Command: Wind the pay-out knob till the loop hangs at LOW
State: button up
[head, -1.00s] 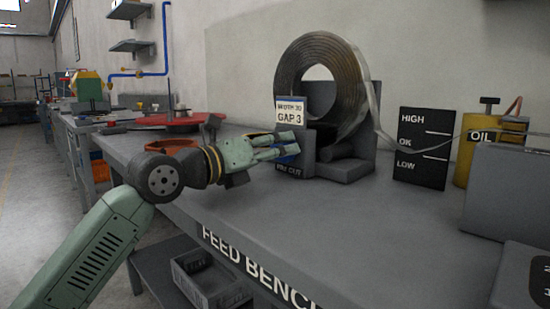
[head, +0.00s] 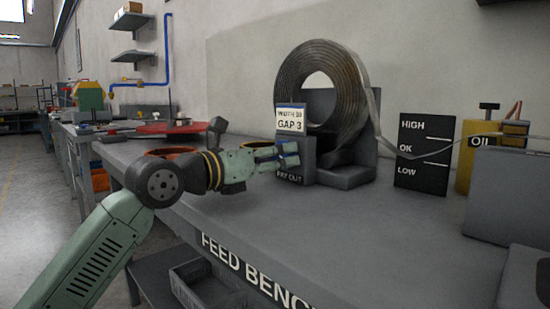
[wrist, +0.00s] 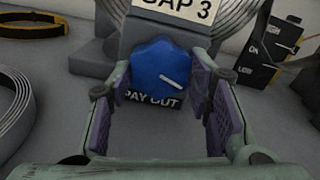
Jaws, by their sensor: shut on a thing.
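The blue pay-out knob (wrist: 160,71) sits on the front of the grey block marked PAY OUT (head: 296,178). My gripper (head: 284,155) is shut on the knob; in the wrist view its purple-padded fingers stand on either side of it. The knob's white mark points to the lower right there.
A yellow OIL can (head: 464,172) and a grey box (head: 512,198) stand right of the board. A GAP 3 card (head: 290,119) is above the knob. The bench top (head: 340,225) in front is clear. Orange-rimmed rings lie behind my wrist.

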jog(key=o, duration=1.1)
jog(key=shift+o, duration=0.2)
jog(key=v, duration=1.2)
jog(key=shift+s, duration=0.1)
jog(key=shift+d, duration=0.1)
